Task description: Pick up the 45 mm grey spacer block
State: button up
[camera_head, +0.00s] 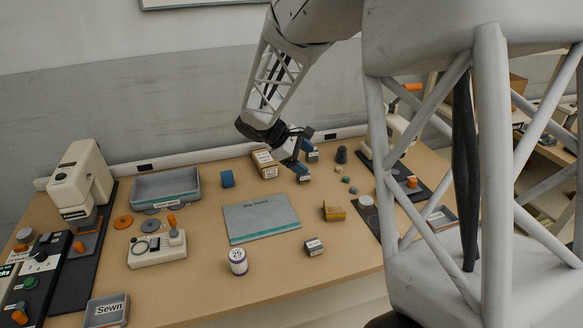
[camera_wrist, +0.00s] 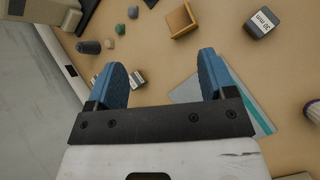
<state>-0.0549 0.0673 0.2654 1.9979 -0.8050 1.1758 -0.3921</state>
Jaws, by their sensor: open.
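My gripper (camera_head: 299,157) is open and empty above the back middle of the table. Its two blue fingers (camera_wrist: 168,76) show wide apart in the wrist view. A small dark grey block with a white label (camera_head: 305,179) lies just below the fingers. In the wrist view this block (camera_wrist: 138,79) shows beside the inner side of the left finger. Another labelled grey block (camera_head: 313,156) stands behind it, close to the gripper. A third labelled grey block (camera_head: 314,246) lies near the front, also in the wrist view (camera_wrist: 261,23). I cannot tell which label reads 45 mm.
A cardboard box (camera_head: 265,164) and blue cylinder (camera_head: 228,179) stand left of the gripper. A wooden holder (camera_head: 334,211) and grey mat (camera_head: 262,219) lie in front.

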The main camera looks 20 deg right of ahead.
jog(key=w+f+n+h, duration=0.1)
jog(key=w+f+n, duration=0.1)
jog(key=w+f, duration=0.4)
jog(key=w+f+n+t+h, duration=0.1)
jog(key=w+f+n+h, duration=0.1)
jog(key=w+f, duration=0.4)
jog(key=w+f+n+h, duration=0.2)
jog(key=w+f+n, duration=0.1)
jog(key=w+f, duration=0.3)
jog(key=shift+w+d+f, duration=0.1)
jog(key=shift+w+d, duration=0.1)
jog(key=shift+d, duration=0.05)
jog(key=shift+x, duration=1.3)
jog(key=shift+x, duration=2.55)
jog(key=shift+s, duration=0.1)
jog(key=shift+c, duration=0.2)
